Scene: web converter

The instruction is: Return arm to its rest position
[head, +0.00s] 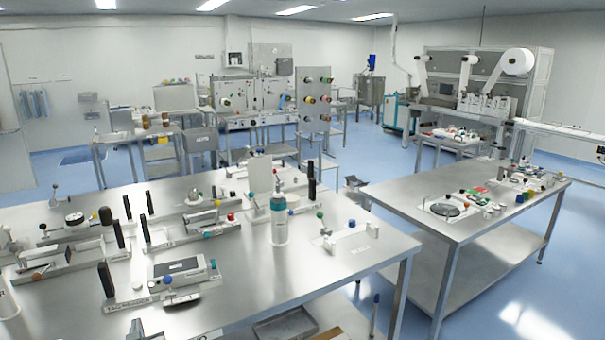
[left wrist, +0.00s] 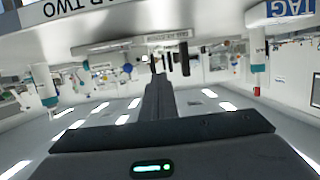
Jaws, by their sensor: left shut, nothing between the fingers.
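My left gripper (left wrist: 157,68) shows in the left wrist view as a dark wide body with a narrow pair of fingers reaching up the middle of the picture. The fingers are together and hold nothing. That view is upside down, with the ceiling lights low in the picture. In the head view I cannot clearly make out either gripper or arm. My right gripper is not in view.
A steel bench (head: 340,262) with instruments fills the left foreground. A second steel bench (head: 480,235) stands to the right, bearing small parts. Blue floor (head: 560,290) is open to its right. Machines stand along the back.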

